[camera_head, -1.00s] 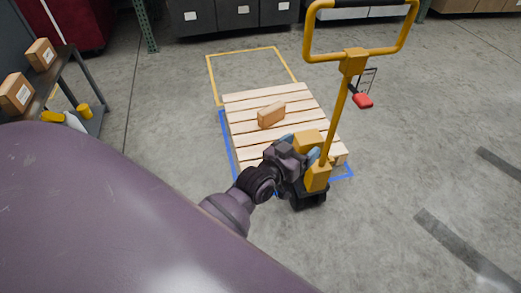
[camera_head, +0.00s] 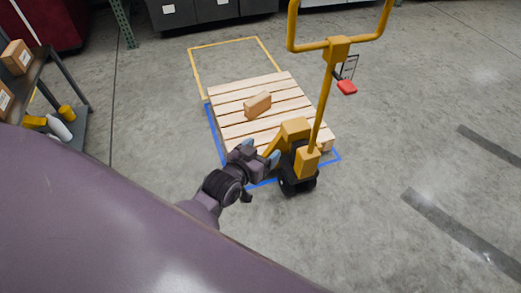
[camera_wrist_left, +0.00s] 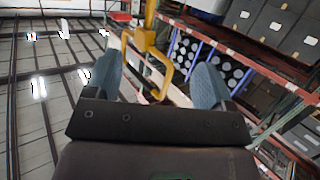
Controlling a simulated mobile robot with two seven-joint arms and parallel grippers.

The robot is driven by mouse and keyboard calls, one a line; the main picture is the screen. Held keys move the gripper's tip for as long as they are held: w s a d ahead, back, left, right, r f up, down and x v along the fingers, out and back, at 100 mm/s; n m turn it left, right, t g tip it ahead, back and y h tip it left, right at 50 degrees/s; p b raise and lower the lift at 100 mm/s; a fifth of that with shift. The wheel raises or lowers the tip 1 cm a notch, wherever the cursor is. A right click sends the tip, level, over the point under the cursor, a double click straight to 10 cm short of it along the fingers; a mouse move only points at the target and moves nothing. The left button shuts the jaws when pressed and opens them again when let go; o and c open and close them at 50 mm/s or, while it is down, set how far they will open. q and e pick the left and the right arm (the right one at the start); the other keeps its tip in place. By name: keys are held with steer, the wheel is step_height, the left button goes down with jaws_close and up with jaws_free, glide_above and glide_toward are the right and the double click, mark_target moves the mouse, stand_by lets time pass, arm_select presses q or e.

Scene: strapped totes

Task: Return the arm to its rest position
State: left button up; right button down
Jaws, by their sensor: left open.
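My left arm reaches up from the lower left in the head view, and its gripper (camera_head: 262,153) is near the front left corner of the wooden pallet (camera_head: 232,115). The gripper is open and empty. In the left wrist view its two blue-grey fingers (camera_wrist_left: 158,84) stand wide apart with nothing held between them. A small brown box (camera_head: 257,105) lies on the pallet, apart from the gripper. My right gripper is in neither view.
A yellow pallet jack (camera_head: 308,160) with a tall handle stands at the pallet's front right, close to my gripper. A shelf (camera_head: 35,80) with boxes and bottles stands at the left. Grey bins (camera_head: 215,10) line the back. The floor at the right is clear.

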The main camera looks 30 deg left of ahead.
arm_select(q)
steer(key=s+a+f+g+y, duration=0.1)
steer(key=s+a+f+g, duration=0.1)
steer(key=s+f, duration=0.3)
steer(key=s+a+f+g, duration=0.2)
steer(key=s+f, duration=0.3)
steer(key=s, duration=0.6)
steer(key=shift+a+y, duration=0.4)
steer(key=shift+a, duration=0.35)
steer(key=shift+f, duration=0.1)
stand_by(0.4)
